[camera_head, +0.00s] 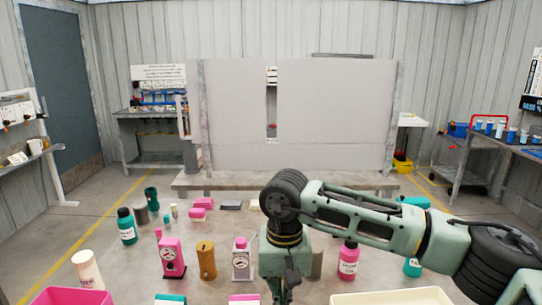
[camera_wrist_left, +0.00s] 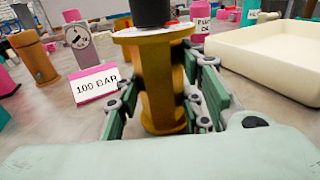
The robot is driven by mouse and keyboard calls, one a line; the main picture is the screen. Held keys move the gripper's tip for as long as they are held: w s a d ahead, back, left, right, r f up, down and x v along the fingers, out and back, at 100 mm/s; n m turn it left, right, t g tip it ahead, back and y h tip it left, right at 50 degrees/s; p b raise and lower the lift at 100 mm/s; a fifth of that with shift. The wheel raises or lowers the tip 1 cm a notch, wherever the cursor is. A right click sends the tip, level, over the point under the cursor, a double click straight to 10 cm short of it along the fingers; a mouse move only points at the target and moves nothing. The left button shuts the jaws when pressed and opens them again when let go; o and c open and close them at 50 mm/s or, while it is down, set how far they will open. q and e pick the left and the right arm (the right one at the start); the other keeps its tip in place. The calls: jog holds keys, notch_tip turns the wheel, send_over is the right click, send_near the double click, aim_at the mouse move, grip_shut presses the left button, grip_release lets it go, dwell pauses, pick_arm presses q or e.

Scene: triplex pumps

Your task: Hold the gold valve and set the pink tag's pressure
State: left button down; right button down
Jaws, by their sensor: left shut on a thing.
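In the left wrist view my left gripper (camera_wrist_left: 165,105) is shut around the gold valve (camera_wrist_left: 160,80), a spool shape with a wide flange and a dark cylindrical piece on top, cut off by the frame. The pink tag (camera_wrist_left: 93,84), reading 100 BAR, stands left of it, before a grey pump with a dial (camera_wrist_left: 82,42). In the head view the pink tag (camera_head: 243,298) shows at the bottom edge, below the grey pump (camera_head: 241,260).
A cream tray (camera_wrist_left: 270,60) lies right of the valve, and a pink tray (camera_head: 70,297) at bottom left. A pale panel (camera_head: 335,115) stands behind.

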pick_arm(q)
jog(key=shift+s+f, duration=0.1)
jog(key=shift+f, duration=0.25)
jog(key=c, duration=1.4)
grip_release()
jog(key=o, duration=0.3)
jog(key=shift+r, duration=0.1)
